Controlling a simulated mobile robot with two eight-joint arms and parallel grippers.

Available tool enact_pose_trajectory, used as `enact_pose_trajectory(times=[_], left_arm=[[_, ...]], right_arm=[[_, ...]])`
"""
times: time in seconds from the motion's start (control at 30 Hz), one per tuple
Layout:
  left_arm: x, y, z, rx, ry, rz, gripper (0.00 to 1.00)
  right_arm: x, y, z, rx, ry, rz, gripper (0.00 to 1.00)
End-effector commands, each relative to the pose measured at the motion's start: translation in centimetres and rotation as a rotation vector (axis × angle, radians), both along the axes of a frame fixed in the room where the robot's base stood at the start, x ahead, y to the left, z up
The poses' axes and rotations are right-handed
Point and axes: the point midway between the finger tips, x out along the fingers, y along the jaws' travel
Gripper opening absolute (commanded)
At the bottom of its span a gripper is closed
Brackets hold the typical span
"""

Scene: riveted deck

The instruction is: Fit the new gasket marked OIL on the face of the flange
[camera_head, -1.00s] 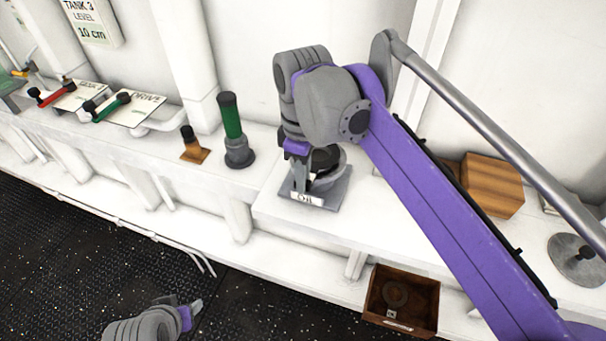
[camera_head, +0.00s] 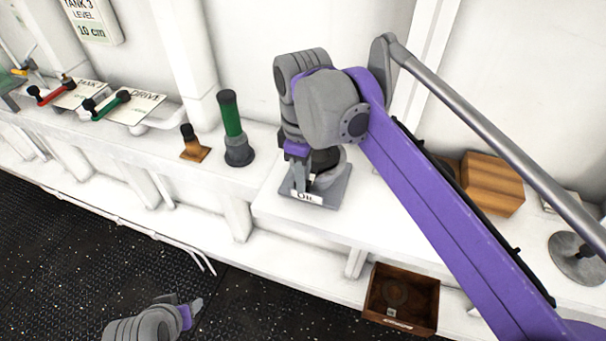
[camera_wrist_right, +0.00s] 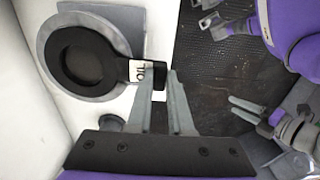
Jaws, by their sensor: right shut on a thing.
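My right gripper (camera_wrist_right: 160,78) is shut on the black tab of the gasket (camera_wrist_right: 55,73), beside its white OIL label. The gasket's black ring lies over the grey round flange (camera_wrist_right: 47,40) in the right wrist view, roughly centred. I cannot tell whether it touches the face all round. In the head view the flange's grey base plate (camera_head: 335,192) carries a white OIL label at its front, and my right gripper (camera_head: 300,185) partly hides the flange and the dark gasket (camera_head: 326,160). My left gripper (camera_head: 188,306) is low at the left, open and empty.
A brown box (camera_head: 374,295) with a dark ring and a small tag in it stands in front of the bench. A green-handled post (camera_head: 231,115) and a small brown-based peg (camera_head: 194,153) stand left of the flange. A wooden block (camera_head: 491,184) lies right of my arm.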

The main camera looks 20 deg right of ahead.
Motion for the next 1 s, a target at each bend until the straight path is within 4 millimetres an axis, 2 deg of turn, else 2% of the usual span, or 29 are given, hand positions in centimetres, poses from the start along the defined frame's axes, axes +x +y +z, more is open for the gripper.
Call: enact_pose_trajectory(times=[0.8, 0.83, 1.0], left_arm=[[-0.03, 0.0, -0.07, 0.0, 0.0, 0.0, 0.54], [-0.03, 0.0, -0.07, 0.0, 0.0, 0.0, 0.54], [-0.03, 0.0, -0.07, 0.0, 0.001, 0.0, 0.54]], right_arm=[[0.0, 0.0, -0.36, 0.0, 0.0, 0.0, 0.0], [0.0, 0.0, -0.36, 0.0, 0.0, 0.0, 0.24], [0.0, 0.0, -0.36, 0.0, 0.0, 0.0, 0.54]])
